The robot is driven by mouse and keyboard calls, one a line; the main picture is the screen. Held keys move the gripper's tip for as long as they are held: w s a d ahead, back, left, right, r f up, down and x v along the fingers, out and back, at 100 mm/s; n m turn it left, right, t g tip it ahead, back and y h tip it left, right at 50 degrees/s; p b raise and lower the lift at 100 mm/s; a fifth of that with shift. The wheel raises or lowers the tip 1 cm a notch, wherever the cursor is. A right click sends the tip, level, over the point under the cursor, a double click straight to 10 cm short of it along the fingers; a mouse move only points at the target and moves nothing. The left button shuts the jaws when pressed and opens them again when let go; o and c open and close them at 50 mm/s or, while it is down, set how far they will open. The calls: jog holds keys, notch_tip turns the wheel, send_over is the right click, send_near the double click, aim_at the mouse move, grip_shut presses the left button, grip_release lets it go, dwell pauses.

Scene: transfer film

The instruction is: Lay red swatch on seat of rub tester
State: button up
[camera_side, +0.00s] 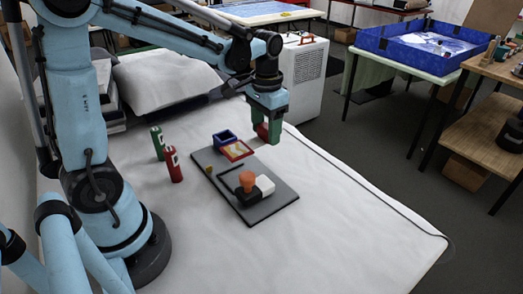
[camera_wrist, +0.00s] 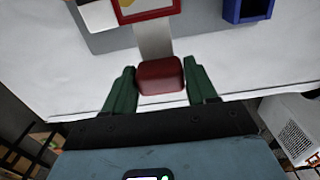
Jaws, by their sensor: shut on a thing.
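My gripper (camera_side: 268,132), green-fingered, is shut on a red grip block (camera_wrist: 160,76). A pale grey strip (camera_wrist: 154,42) runs from this block to a red-framed panel with a yellow and white middle (camera_side: 237,151); together they look like the red swatch. The panel is at the far edge of a grey board (camera_side: 233,190), and I cannot tell whether it touches it. On the board, the rub tester shows as a black block (camera_side: 246,196) with an orange knob (camera_side: 247,178) and a white block (camera_side: 265,185) beside it. The seat is not clearly made out.
A blue open box (camera_side: 224,138) stands just behind the panel. A red bottle (camera_side: 173,164) and a green bottle (camera_side: 158,143) stand left of the board. The white-covered table (camera_side: 330,215) is clear to the right. A grey pillow-like bag (camera_side: 165,80) lies behind.

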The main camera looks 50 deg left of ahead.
aim_at(266, 166)
jog(key=shift+f, duration=3.9)
jog(key=shift+f, duration=0.35)
jog(key=o, duration=1.1)
jog(key=shift+r, duration=0.15)
notch_tip(266, 166, up, 12)
jog(key=shift+s+f, duration=0.1)
jog(key=shift+s+d+r, duration=0.2)
jog(key=shift+s, duration=0.05)
jog(key=shift+s+d+t, duration=0.75)
jog(key=shift+s+t, duration=0.4)
jog(key=shift+t, duration=0.05)
jog(key=shift+s+d+t, duration=0.8)
jog(key=shift+s+t, duration=0.4)
jog(key=shift+s+d+t, duration=0.75)
jog(key=shift+s+t, duration=0.4)
jog(key=shift+t, duration=0.05)
